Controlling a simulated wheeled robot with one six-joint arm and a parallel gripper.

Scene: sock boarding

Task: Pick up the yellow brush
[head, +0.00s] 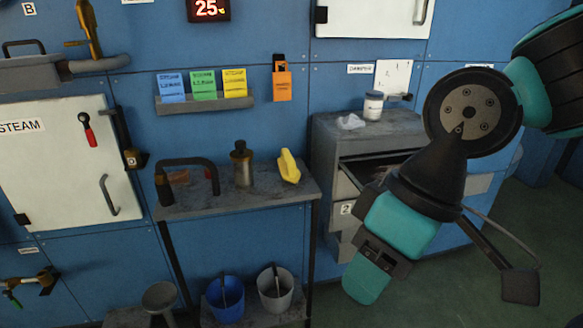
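The yellow brush (288,167) stands on the right end of the grey wall shelf (240,206), just right of a dark metal bottle. It is tilted slightly, and nothing touches it. My gripper (366,282) hangs at the lower right of the head view, in front of the drawer cabinet. It is lower than the brush, to its right, and clearly apart from it. Its teal end is seen from an angle that does not show the gap between the fingers. I see nothing held in it.
A metal bottle (242,164) and a black handled frame (186,180) share the shelf. A blue bucket (225,302) and a grey bucket (275,290) stand below. The grey cabinet (330,128) has an open drawer and carries a white jar (373,106).

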